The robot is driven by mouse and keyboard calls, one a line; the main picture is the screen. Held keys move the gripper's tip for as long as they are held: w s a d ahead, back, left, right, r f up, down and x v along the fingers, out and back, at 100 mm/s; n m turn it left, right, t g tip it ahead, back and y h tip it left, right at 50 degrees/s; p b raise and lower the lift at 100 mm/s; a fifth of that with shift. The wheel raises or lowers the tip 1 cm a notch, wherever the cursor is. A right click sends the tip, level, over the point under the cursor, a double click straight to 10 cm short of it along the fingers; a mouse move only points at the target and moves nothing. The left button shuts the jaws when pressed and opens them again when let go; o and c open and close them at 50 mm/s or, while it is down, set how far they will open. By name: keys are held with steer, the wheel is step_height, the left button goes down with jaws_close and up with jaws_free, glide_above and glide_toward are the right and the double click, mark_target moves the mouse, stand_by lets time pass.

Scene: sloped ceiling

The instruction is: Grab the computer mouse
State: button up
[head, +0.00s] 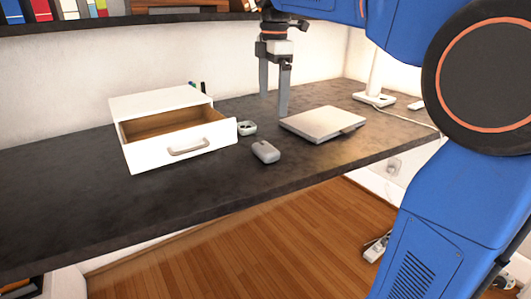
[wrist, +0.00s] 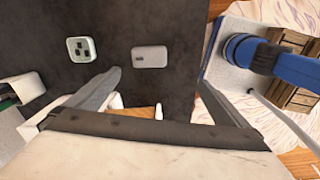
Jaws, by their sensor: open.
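The grey computer mouse (head: 265,152) lies on the dark desk, to the right of the small drawer unit and near the desk's front edge. It also shows in the wrist view as a small grey rounded block (wrist: 149,57), above the gap between my fingers. My gripper (head: 274,105) points down over the desk, behind the mouse in the head view. Its two fingers are spread and empty, and they show in the wrist view (wrist: 160,80) apart from the mouse. Nothing covers the mouse in either view.
A white drawer unit (head: 160,100) with its drawer pulled out stands left of the mouse. A flat light-grey slab (head: 322,123) lies to the right. The left front of the desk (head: 60,195) is clear.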

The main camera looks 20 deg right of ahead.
steer(key=w+r+n, duration=0.1)
steer(key=w+n, duration=0.1)
steer(key=w, duration=0.1)
glide_above(266, 147)
step_height(266, 147, down, 11)
steer(key=shift+s+f, duration=0.15)
steer(key=shift+f, duration=0.05)
steer(key=shift+w+f, duration=0.15)
steer(key=shift+f, duration=1.3)
steer(key=shift+w+f, duration=0.1)
steer(key=shift+f, duration=1.3)
steer(key=c, duration=1.2)
